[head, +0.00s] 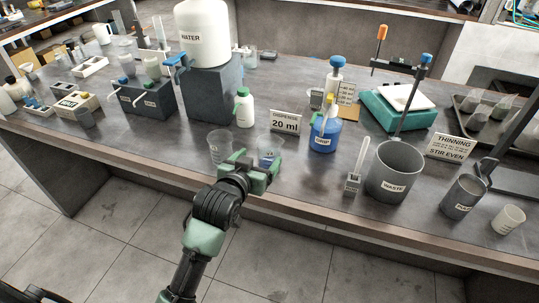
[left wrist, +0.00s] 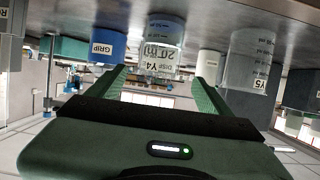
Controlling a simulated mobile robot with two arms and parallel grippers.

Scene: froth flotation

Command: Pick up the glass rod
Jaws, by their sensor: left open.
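My left gripper (head: 250,168) is open at the front edge, well left of the rod. A clear beaker (head: 271,150) stands just beyond it. The rod is not clear there. My right gripper is not in view.
The grey waste bucket (head: 394,174) stands right of the rod, with a dark rod leaning above it. A blue bottle (head: 324,134) and the 20 ml sign (head: 285,122) stand behind. Another clear beaker (head: 221,148) is left of my gripper. Bare bench lies between gripper and holder.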

